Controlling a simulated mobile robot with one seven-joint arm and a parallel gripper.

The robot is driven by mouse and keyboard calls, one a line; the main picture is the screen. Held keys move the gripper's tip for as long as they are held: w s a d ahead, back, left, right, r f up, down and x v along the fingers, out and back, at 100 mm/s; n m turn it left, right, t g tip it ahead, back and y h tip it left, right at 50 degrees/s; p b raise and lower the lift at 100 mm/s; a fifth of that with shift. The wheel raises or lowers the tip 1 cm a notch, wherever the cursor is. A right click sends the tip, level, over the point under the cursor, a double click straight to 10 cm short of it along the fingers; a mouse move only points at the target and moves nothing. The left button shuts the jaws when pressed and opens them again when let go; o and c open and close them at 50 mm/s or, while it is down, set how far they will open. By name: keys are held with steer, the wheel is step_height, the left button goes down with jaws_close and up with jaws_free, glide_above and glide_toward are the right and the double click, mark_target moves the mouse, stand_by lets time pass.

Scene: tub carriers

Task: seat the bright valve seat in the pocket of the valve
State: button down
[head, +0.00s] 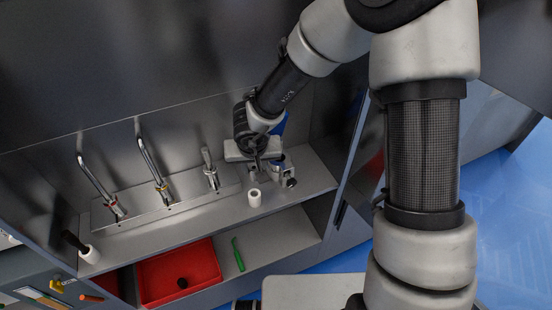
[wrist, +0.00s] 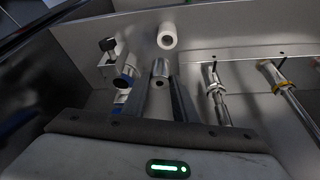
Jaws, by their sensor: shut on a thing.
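My gripper (head: 258,158) is over the right part of the metal shelf. In the wrist view its two fingers (wrist: 160,88) are shut on a bright metal cylinder with a dark hole, which looks like the valve seat (wrist: 160,68). In the head view the gripper largely hides this piece. A metal fixture with a dark knob, which appears to be the valve (head: 287,174), stands just right of the gripper. In the wrist view the fixture (wrist: 112,58) is left of the fingers, with a blue part beside it. I cannot make out its pocket.
A white hollow cylinder (head: 254,198) stands near the shelf's front edge. Several bent metal taps (head: 152,165) rise from a plate (head: 180,210) to the left. A dark-handled tool (head: 80,245) is at far left. Below are a red bin (head: 178,262) and a green tool (head: 238,255).

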steer(key=a, duration=0.6)
steer(key=w+d, duration=0.3)
steer(key=d, duration=0.1)
steer(key=w+d+p, duration=0.1)
steer(key=w+d, duration=0.2)
steer(key=d, duration=0.1)
steer(key=w+d+f+p, duration=0.1)
steer(key=w+d, duration=0.2)
steer(key=d, duration=0.1)
steer(key=shift+w+d, duration=0.2)
steer(key=shift+d, duration=0.05)
steer(key=shift+w+d+r, duration=0.1)
steer(key=shift+w+d, duration=0.2)
steer(key=shift+d, duration=0.15)
step_height(320, 180, down, 3)
steer(key=shift+f+n+b, duration=0.1)
steer(key=shift+n+b, duration=0.2)
steer(key=shift+b, duration=0.45)
steer(key=shift+s+f, duration=0.3)
steer(key=shift+f, duration=0.05)
steer(key=c, duration=1.5)
jaws_free()
steer(key=shift+f, duration=0.1)
steer(key=shift+o, duration=0.3)
steer(key=shift+w, duration=0.15)
